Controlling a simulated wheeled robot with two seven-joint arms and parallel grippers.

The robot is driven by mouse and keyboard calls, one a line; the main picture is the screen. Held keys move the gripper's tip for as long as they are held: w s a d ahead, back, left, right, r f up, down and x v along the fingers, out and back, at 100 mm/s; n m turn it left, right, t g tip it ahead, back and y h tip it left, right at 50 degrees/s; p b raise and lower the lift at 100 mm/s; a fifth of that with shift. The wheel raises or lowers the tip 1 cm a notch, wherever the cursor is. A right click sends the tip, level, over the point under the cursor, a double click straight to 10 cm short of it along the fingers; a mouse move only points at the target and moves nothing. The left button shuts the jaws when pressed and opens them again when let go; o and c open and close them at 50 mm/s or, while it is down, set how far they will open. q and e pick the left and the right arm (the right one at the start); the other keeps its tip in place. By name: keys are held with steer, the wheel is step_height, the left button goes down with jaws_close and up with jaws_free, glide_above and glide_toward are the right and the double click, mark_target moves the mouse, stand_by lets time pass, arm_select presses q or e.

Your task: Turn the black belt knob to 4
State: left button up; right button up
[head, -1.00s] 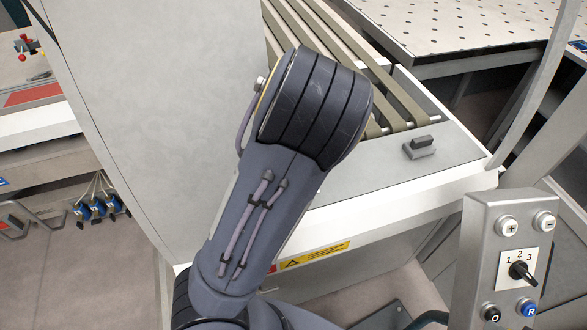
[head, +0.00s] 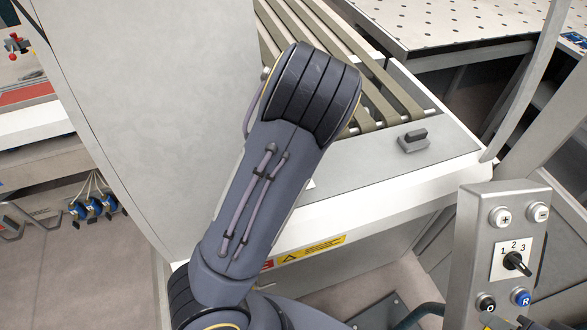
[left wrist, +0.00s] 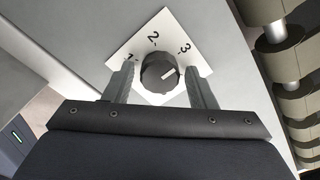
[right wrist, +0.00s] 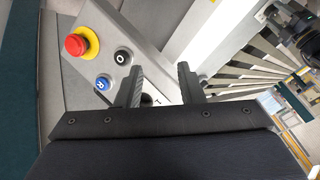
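The black belt knob (left wrist: 159,73) sits on a white dial plate (left wrist: 152,38) marked 1, 2 and 3 in the left wrist view. Its white pointer line aims right and slightly up, just past the direction of the 3. No 4 is visible; the plate's lower right is partly behind a finger. My left gripper (left wrist: 160,69) is open, one finger on each side of the knob, with gaps visible. In the head view the knob and left gripper are not visible, with my left arm across the middle. My right gripper (right wrist: 161,70) is open and empty near a control panel.
The grey control panel (head: 474,245) carries a 1-2-3 selector (head: 514,262) and several buttons. A red emergency stop (right wrist: 77,44) shows in the right wrist view. A small black-topped block (head: 413,141) sits on the ledge. Slatted belts (head: 385,85) run beside a tall grey cover (head: 150,100).

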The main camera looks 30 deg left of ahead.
arm_select(q)
steer(key=c, duration=0.8)
steer(key=shift+o, duration=0.2)
steer(key=shift+m, duration=0.4)
steer(key=m, duration=0.4)
steer(key=shift+w+m, duration=0.1)
steer(key=shift+m, duration=0.3)
steer(key=m, duration=0.5)
steer(key=shift+m, duration=0.7)
steer(key=o, duration=1)
